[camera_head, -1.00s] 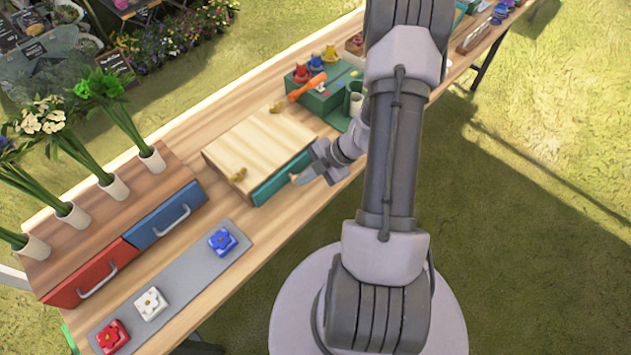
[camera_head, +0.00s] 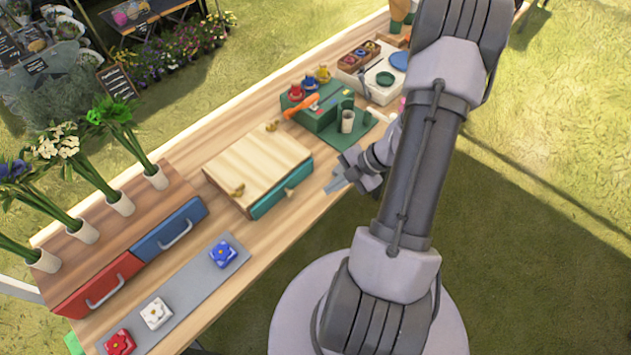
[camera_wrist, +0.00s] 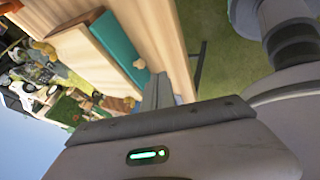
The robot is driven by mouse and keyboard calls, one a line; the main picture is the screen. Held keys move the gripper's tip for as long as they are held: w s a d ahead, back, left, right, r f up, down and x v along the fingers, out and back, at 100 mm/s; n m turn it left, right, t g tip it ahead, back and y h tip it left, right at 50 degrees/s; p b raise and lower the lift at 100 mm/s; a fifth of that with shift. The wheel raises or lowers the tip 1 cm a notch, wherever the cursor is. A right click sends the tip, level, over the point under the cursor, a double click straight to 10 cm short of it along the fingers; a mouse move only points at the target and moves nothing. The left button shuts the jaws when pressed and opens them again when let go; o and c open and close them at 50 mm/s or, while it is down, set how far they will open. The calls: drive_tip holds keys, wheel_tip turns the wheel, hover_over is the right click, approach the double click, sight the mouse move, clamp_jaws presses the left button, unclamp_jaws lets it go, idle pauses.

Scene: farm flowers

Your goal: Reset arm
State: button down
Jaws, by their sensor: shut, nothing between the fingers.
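My gripper (camera_head: 338,180) is shut and empty. In the head view it hangs just right of the wooden box with the teal drawer (camera_head: 283,190), apart from it, over the table's front edge. In the wrist view the fingers (camera_wrist: 163,92) stand together, close beside the teal drawer front (camera_wrist: 119,50) and its small knob (camera_wrist: 139,64) in the picture. The drawer looks shut, or nearly so. My arm crosses the right half of the head view and hides part of the table behind it.
A red drawer (camera_head: 97,286) and a blue drawer (camera_head: 170,230) sit under a wooden top with flower vases. A grey mat (camera_head: 188,290) holds red, white and blue flower blocks. A green stand (camera_head: 320,112) with small pots is behind the box. Grass lies in front of the table.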

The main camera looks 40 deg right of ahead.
drive_tip(key=w+a+r+n+g+h+b, duration=0.1)
drive_tip(key=w+a+r+n+b, duration=0.15)
drive_tip(key=a+r+n, duration=0.55)
drive_tip(key=w+a+r+n+g+b, duration=0.1)
drive_tip(key=w+a+r+n+b, duration=0.2)
drive_tip(key=n, duration=0.8)
drive_tip(key=s+a+r+n+t+h+b, duration=0.1)
drive_tip(key=s+a+r+n, duration=0.4)
drive_tip(key=n, duration=1)
drive_tip(key=s+a+r+n+t+h+b, duration=0.1)
drive_tip(key=s+a+r+n+b, duration=0.2)
drive_tip(key=a+n, duration=0.7)
drive_tip(key=s+r+n, duration=0.2)
drive_tip(key=s+n, duration=0.1)
drive_tip(key=n, duration=0.2)
drive_tip(key=shift+r+t+h, duration=0.3)
drive_tip(key=shift+r, duration=0.05)
